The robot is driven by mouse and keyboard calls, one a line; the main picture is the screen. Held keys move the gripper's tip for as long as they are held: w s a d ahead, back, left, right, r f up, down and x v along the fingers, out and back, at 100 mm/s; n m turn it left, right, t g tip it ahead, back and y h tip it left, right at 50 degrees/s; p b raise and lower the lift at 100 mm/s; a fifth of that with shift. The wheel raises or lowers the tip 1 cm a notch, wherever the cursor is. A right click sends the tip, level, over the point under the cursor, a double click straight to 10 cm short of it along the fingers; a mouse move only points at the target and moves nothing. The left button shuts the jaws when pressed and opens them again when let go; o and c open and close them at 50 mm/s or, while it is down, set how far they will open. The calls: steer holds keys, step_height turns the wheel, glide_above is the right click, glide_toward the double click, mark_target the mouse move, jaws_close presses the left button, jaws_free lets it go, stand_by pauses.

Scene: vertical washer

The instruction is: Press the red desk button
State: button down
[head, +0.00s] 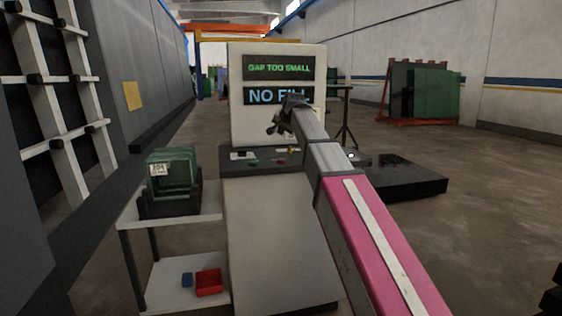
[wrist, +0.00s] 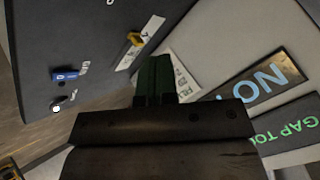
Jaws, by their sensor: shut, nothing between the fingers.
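The red desk button (head: 281,161) is a small red spot on the dark desk top (head: 235,168) of the console in the head view. I cannot make it out in the wrist view. My gripper (head: 272,129) is above the back of the desk, in front of the upright panel, apart from the button. In the wrist view its fingers (wrist: 154,66) are shut together with nothing between them. A green control (head: 252,162) lies left of the red button, and a yellow one (head: 292,149) lies behind it to the right.
The upright panel (head: 238,110) carries screens reading "GAP TOO SMALL" (head: 278,68) and "NO FILL". A blue control (wrist: 66,74) shows on the desk in the wrist view. A side table (head: 205,227) with a green rack (head: 172,170) stands left of the console. A low black platform (head: 408,180) lies right.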

mark_target(282, 160)
steer(key=shift+f, duration=4.4)
steer(key=shift+f, duration=0.1)
steer(key=shift+f, duration=0.3)
steer(key=shift+f, duration=0.5)
steer(key=shift+r, duration=0.95)
steer(key=shift+r, duration=0.1)
steer(key=shift+r, duration=2.4)
